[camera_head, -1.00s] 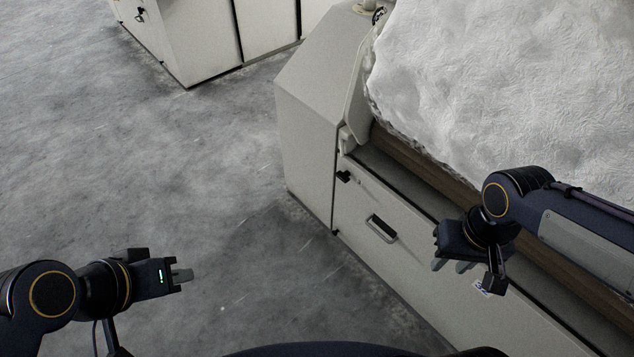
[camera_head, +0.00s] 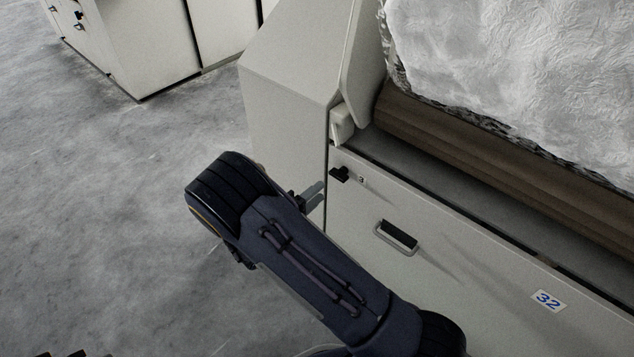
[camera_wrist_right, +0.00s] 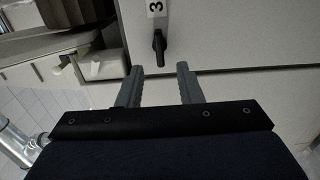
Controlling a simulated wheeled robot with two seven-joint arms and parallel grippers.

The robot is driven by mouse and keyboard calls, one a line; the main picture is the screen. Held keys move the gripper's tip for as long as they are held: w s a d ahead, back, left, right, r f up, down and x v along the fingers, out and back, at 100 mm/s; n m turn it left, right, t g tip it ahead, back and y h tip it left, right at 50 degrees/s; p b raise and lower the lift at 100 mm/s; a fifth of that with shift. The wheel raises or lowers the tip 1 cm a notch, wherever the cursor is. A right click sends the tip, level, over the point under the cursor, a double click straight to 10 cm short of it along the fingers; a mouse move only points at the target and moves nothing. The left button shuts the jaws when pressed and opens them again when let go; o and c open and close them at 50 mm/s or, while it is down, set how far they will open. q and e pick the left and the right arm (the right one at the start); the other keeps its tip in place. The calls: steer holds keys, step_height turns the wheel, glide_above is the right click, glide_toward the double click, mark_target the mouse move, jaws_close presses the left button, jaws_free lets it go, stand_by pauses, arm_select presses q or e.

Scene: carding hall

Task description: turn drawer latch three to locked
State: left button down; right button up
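The black drawer latch (camera_head: 340,174) sits at the upper left of the pale drawer front (camera_head: 450,262), beside a small label marked 3. In the right wrist view the latch (camera_wrist_right: 159,44) is a dark lever below the 3 label (camera_wrist_right: 155,8), its length running up and down the picture. My right gripper (camera_head: 314,195) is just left of the latch in the head view, mostly hidden behind my own forearm. In the wrist view the gripper (camera_wrist_right: 157,76) is open, its two grey fingers apart and empty, with the latch ahead of the gap, not between them. My left gripper is not in view.
The drawer handle (camera_head: 397,236) sticks out to the right of and below the latch. A label 32 (camera_head: 548,300) is further right. The white fibre mass (camera_head: 510,75) and brown roller (camera_head: 440,130) lie above. Open floor (camera_head: 130,200) is to the left.

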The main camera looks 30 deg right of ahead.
mark_target(336, 178)
steer(key=b+x, duration=0.1)
steer(key=x, duration=0.6)
steer(key=shift+w+d, duration=0.15)
steer(key=shift+d, duration=0.15)
steer(key=shift+c, duration=0.4)
jaws_close()
